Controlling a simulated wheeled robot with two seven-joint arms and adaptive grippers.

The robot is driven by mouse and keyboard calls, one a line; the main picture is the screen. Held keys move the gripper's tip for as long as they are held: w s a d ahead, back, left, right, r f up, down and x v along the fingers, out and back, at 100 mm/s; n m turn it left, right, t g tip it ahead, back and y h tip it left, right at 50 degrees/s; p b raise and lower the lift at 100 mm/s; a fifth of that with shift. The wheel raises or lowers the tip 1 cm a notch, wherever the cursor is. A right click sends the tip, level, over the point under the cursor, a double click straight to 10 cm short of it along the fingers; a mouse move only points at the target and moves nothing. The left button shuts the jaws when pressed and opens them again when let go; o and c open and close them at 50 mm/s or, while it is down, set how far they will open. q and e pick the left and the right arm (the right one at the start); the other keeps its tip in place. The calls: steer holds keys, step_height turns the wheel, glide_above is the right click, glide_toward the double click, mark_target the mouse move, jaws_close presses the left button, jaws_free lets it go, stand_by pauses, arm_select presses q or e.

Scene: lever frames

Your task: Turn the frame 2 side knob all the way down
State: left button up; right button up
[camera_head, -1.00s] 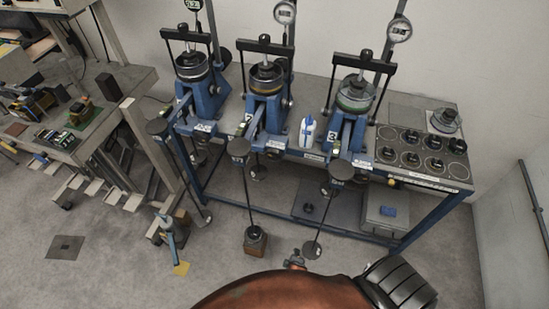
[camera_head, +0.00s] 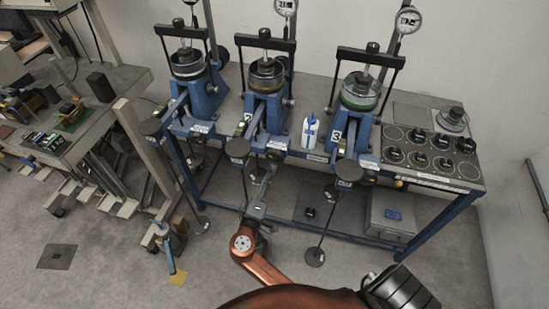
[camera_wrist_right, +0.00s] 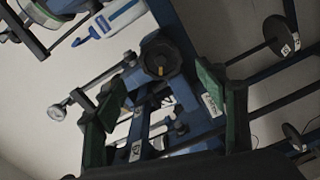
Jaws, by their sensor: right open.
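Frame 2 (camera_head: 262,110) is the middle blue lever frame on the bench, with a black cross bar and a dial gauge above it. Its side knob (camera_head: 290,102) is on its right flank. In the right wrist view a black lobed knob (camera_wrist_right: 160,58) with a yellow mark shows just beyond the fingertips. My right gripper (camera_wrist_right: 160,82) is open, with one green-padded finger to each side of the knob's line, apart from it and empty. In the head view my right gripper (camera_head: 266,174) is below frame 2's front, partly hard to make out. My left gripper is out of view.
Frame 3 (camera_head: 350,120) stands to the right, another blue frame (camera_head: 197,95) to the left. A white-blue bottle (camera_head: 309,131) is between frames 2 and 3. Lever arms with hanging weights (camera_head: 349,171) project in front of the bench. Black cups (camera_head: 418,135) sit at the bench's right.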

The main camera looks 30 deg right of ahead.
mark_target(275, 158)
steer(key=x, duration=0.9)
steer(key=shift+w+d+f, duration=0.1)
steer(key=shift+w+d, duration=0.05)
steer(key=shift+w, duration=0.05)
steer(key=shift+c, duration=0.4)
steer(key=c, duration=1.5)
steer(key=shift+r, duration=0.3)
steer(key=n+p, duration=0.3)
steer(key=p, duration=0.1)
steer(key=shift+d+r, duration=0.1)
steer(key=shift+r, duration=0.05)
steer(key=o, duration=1.3)
steer(key=shift+f+n, duration=0.2)
steer(key=shift+n, duration=0.1)
steer(key=shift+o, duration=1.4)
steer(key=shift+w+d+f, duration=0.1)
steer(key=shift+f, duration=0.15)
